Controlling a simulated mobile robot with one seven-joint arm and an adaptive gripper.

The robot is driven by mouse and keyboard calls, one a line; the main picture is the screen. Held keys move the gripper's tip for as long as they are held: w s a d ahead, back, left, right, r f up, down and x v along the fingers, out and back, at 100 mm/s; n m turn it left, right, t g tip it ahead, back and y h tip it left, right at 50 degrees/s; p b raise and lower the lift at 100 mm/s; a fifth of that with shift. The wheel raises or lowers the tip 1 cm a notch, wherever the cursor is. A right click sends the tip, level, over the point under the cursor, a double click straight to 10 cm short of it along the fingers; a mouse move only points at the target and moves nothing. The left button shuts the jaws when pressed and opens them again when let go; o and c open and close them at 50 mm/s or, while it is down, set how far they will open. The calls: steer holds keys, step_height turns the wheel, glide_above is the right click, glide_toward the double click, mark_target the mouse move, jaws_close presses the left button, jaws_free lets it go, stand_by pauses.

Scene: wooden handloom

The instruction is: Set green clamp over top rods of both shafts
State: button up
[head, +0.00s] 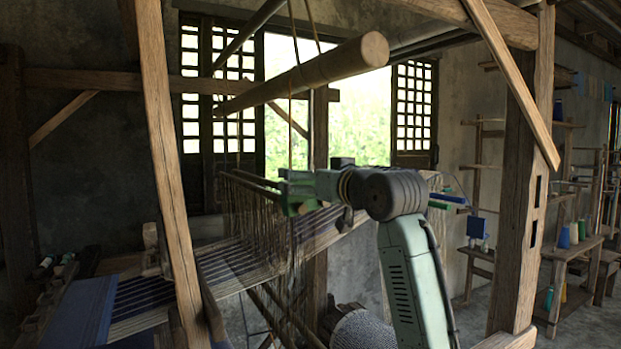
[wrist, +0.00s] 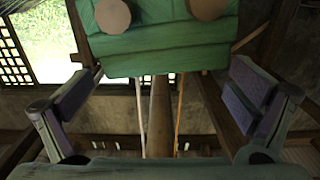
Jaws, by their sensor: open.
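The green clamp (wrist: 165,55) fills the top middle of the wrist view. The round ends of two rods (wrist: 113,15) (wrist: 208,9) show against it, side by side, and it appears to span both. How deeply they sit in it is hard to tell. My gripper (wrist: 165,78) is open, with one dark finger pad on each side of the clamp and visible gaps to both. In the head view, the clamp (head: 292,208) is a small green shape at the near end of the shafts (head: 255,205), partly hidden by my gripper.
A thick wooden roller (head: 310,75) hangs above the shafts, with cords (head: 291,120) running down from it. Loom posts (head: 168,170) (head: 522,180) stand left and right. Warp threads (head: 235,265) stretch below. A rack with spools (head: 575,235) stands at right.

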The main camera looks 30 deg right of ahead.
steer(key=s, duration=1.1)
steer(key=shift+s+a, duration=0.15)
steer(key=shift+a, duration=0.15)
